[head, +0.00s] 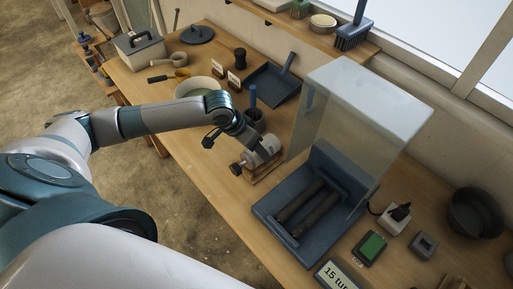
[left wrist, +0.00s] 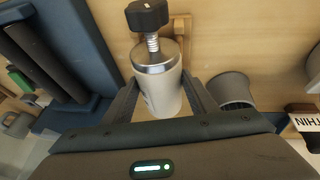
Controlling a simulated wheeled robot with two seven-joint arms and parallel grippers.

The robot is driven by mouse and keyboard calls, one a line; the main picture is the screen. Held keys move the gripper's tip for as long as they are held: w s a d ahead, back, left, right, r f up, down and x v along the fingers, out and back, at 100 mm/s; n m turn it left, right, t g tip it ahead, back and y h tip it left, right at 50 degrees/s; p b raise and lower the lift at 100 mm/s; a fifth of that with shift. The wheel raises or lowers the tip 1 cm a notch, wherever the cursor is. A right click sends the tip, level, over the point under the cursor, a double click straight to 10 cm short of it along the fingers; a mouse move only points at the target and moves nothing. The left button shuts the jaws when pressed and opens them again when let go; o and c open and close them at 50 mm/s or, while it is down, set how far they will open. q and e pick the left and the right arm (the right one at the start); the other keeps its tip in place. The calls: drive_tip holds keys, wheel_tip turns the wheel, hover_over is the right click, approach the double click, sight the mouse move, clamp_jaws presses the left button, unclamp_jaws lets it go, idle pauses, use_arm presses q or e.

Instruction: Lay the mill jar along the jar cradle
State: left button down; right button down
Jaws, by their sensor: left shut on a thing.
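The mill jar (head: 263,150) is a pale cylinder with a metal end, a screw and a black knob; it also shows in the left wrist view (left wrist: 158,82). It lies on its side, knob toward the lower left in the head view. My left gripper (head: 250,144) is shut on the jar, with one finger on each side in the left wrist view (left wrist: 162,94). The wooden jar cradle (head: 264,172) is directly beneath the jar, partly hidden by it. I cannot tell whether the jar touches it. My right gripper is not in view.
A blue roller mill (head: 268,211) with two dark rollers and a raised clear cover (head: 335,112) stands right of the cradle. A grey cup (left wrist: 232,88) is close beside the jar. A bowl (head: 186,92) and dustpan (head: 270,87) lie further back. The bench front is clear.

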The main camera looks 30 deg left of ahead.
use_arm(q)
drive_tip(key=shift+w, duration=0.1)
idle(0.3)
drive_tip(key=shift+f, duration=0.25)
drive_tip(key=shift+f, duration=0.2)
idle(1.0)
drive_tip(key=shift+f, duration=0.5)
idle(0.7)
drive_tip(key=c, duration=0.8)
unclamp_jaws()
drive_tip(key=shift+o, duration=0.7)
drive_tip(key=shift+f, duration=0.15)
